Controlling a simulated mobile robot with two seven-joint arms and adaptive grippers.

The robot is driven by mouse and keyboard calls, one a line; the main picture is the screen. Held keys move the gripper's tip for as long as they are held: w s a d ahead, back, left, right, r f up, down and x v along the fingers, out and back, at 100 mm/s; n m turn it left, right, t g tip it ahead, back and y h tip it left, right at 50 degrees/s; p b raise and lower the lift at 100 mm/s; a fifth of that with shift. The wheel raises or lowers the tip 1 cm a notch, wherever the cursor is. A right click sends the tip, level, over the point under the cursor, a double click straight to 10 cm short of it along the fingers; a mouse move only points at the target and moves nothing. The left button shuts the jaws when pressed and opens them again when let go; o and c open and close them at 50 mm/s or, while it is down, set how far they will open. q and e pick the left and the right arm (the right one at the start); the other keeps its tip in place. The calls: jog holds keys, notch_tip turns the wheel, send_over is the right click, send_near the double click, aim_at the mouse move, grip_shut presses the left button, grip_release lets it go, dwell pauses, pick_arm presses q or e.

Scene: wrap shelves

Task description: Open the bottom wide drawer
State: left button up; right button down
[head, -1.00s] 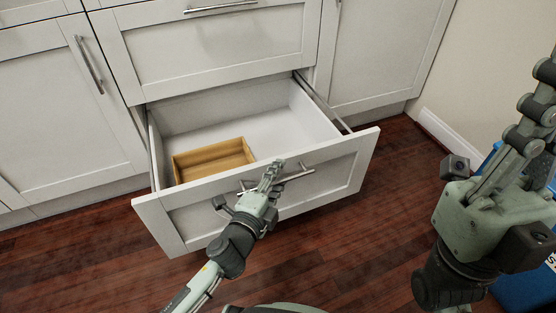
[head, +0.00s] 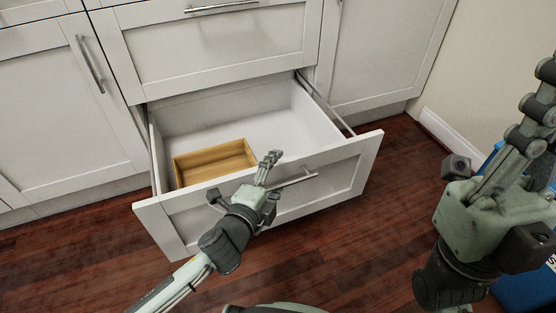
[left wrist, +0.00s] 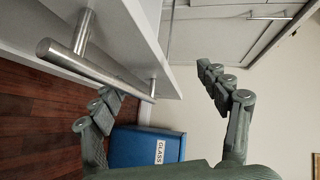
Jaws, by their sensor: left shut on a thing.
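The bottom wide drawer (head: 268,127) is pulled well out, its white inside showing. Its front panel (head: 335,181) carries a metal bar handle (head: 292,182), whose left part is hidden by my left gripper.
A wooden box (head: 214,162) lies in the drawer's left part. A shut drawer (head: 210,48) is above, with cabinet doors on both sides. A blue bin (left wrist: 145,148) labelled GLASS stands at the right by the wall. Wood floor (head: 340,245) in front is clear.

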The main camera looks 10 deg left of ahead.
pick_arm(q)
jog(key=shift+s+a+r+t, duration=0.1)
jog(key=shift+s+r+t, duration=0.05)
jog(key=shift+r, duration=0.45)
jog(key=shift+s+a+r+t, duration=0.1)
jog(key=shift+s+r+t, duration=0.05)
jog(key=shift+r, duration=0.4)
jog(key=shift+c, duration=0.4)
jog(key=shift+v, duration=2.1)
jog(key=shift+s+a, duration=0.15)
jog(key=shift+s, duration=0.3)
jog(key=c, duration=0.4)
jog(key=shift+s+a+f, duration=0.1)
jog(key=shift+s, duration=0.45)
jog(key=shift+s+f, duration=0.15)
jog(key=shift+s, duration=0.45)
